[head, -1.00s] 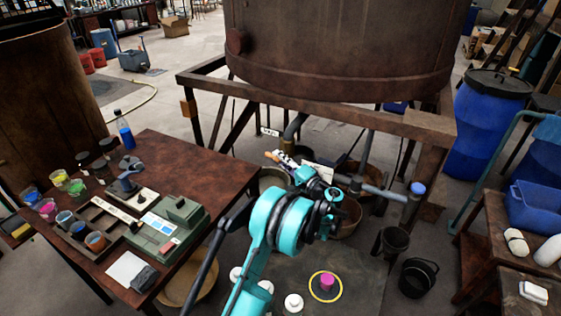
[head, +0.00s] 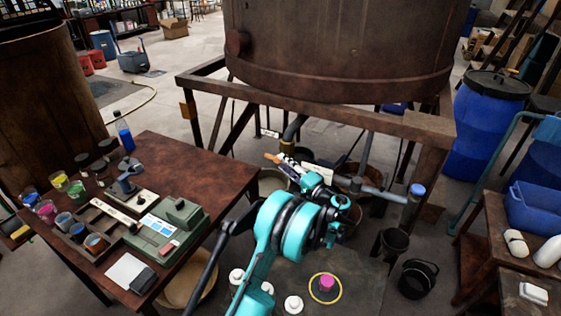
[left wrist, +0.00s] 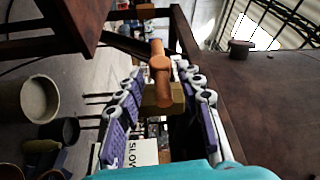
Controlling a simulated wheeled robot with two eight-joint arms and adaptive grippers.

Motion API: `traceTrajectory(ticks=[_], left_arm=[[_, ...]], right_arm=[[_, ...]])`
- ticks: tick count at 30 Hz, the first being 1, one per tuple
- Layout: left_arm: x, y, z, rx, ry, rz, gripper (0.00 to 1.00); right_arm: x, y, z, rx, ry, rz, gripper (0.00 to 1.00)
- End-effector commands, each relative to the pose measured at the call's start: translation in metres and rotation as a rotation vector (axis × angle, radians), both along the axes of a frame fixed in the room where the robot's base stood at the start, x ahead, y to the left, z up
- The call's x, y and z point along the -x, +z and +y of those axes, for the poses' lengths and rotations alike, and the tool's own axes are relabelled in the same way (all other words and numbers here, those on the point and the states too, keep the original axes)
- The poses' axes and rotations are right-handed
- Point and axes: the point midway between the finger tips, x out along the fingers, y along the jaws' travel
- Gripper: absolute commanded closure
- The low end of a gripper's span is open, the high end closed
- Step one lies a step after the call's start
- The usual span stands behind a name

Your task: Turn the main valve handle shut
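The orange valve handle (head: 271,158) shows in the head view at the pipework under the big vat. In the left wrist view the handle (left wrist: 160,68) is a bar with a rounded hub, lying lengthwise between the fingertips. My left gripper (head: 287,163) is at the handle, its arm coming up from the bottom of the head view. In the left wrist view its purple-padded fingers (left wrist: 160,80) are spread on both sides of the handle, with gaps visible. A white tag reading SLOW (left wrist: 142,152) is close to the gripper. My right gripper is not in view.
The rusty vat (head: 340,45) stands on a brown frame (head: 300,100) above the pipes. A blue-capped pipe (head: 417,190) and buckets (head: 418,277) are right of my arm. A cluttered table (head: 215,165) is on the left. Blue barrels (head: 485,125) stand at the right.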

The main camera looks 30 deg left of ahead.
Motion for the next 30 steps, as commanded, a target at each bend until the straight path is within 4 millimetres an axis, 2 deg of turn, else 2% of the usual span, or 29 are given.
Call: traceTrajectory(ticks=[1, 6, 12, 17, 30], left_arm=[[0.003, -0.001, -0.013, 0.000, -0.005, 0.000, 0.63], [0.018, -0.005, -0.048, 0.000, -0.005, 0.000, 0.63], [0.030, -0.007, -0.075, 0.000, -0.002, 0.000, 0.63], [0.034, -0.008, -0.083, 0.000, 0.000, 0.001, 0.63], [0.034, -0.008, -0.083, 0.001, 0.000, 0.000, 0.63]], right_arm=[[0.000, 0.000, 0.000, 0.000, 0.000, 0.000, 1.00], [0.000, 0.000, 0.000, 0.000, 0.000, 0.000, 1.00], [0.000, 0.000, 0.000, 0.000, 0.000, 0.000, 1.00], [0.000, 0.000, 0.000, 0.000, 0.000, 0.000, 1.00], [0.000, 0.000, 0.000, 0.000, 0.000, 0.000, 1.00]])
